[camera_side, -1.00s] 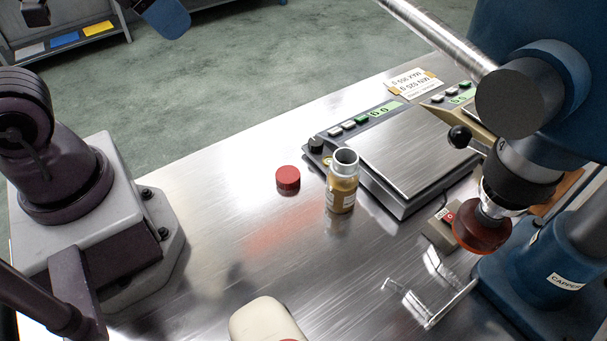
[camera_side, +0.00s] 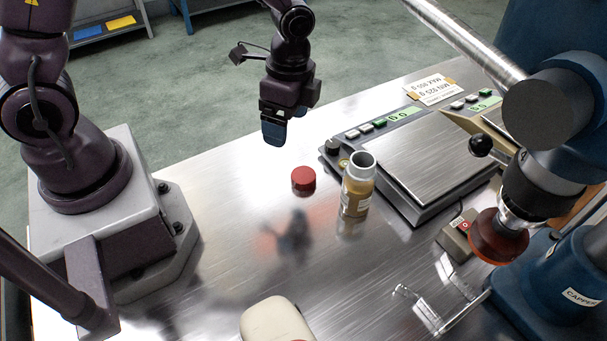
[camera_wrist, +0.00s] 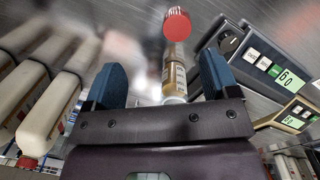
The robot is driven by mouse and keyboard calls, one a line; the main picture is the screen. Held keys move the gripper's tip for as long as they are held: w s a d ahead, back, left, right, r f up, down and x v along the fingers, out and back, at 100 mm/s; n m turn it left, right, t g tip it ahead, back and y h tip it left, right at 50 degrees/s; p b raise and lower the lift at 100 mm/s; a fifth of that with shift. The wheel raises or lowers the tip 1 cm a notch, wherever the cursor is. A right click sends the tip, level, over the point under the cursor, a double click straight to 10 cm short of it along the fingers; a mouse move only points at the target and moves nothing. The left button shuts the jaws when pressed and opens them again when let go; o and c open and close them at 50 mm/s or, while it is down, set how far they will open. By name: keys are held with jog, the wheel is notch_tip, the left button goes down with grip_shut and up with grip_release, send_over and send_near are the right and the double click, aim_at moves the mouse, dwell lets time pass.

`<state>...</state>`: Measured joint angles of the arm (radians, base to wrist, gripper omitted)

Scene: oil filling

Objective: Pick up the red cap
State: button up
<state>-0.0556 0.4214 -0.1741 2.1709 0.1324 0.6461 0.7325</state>
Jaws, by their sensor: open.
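The red cap (camera_side: 303,180) sits on the metal table, just left of the open bottle (camera_side: 357,185) in the side view. In the wrist view the red cap (camera_wrist: 177,24) shows at the top, beyond the fingertips, with the bottle (camera_wrist: 174,75) below it in the picture. My gripper (camera_side: 274,134) is above the table, up and to the left of the cap, with its blue fingers pointing down. In the wrist view the blue fingers of my gripper (camera_wrist: 160,82) are spread apart with nothing held between them.
A scale (camera_side: 418,160) stands right of the bottle. The blue capper machine (camera_side: 560,265) is at the far right, with a clear bracket (camera_side: 440,310) by its base. A cream object (camera_side: 275,322) lies at the front edge. The table left of the cap is clear.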

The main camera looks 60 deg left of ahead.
aim_at(304, 175)
jog(key=w+f+m, duration=0.1)
jog(key=f, duration=0.3)
jog(key=f+m, duration=0.2)
jog(key=f, duration=0.3)
jog(key=w+d+f+m+t, duration=0.1)
jog(key=f, duration=0.4)
jog(key=shift+w+d+m, duration=0.1)
jog(key=shift+w+m, duration=0.2)
jog(key=shift+w, duration=0.05)
jog(key=shift+r, duration=0.1)
jog(key=shift+c, duration=0.4)
jog(key=c, duration=0.9)
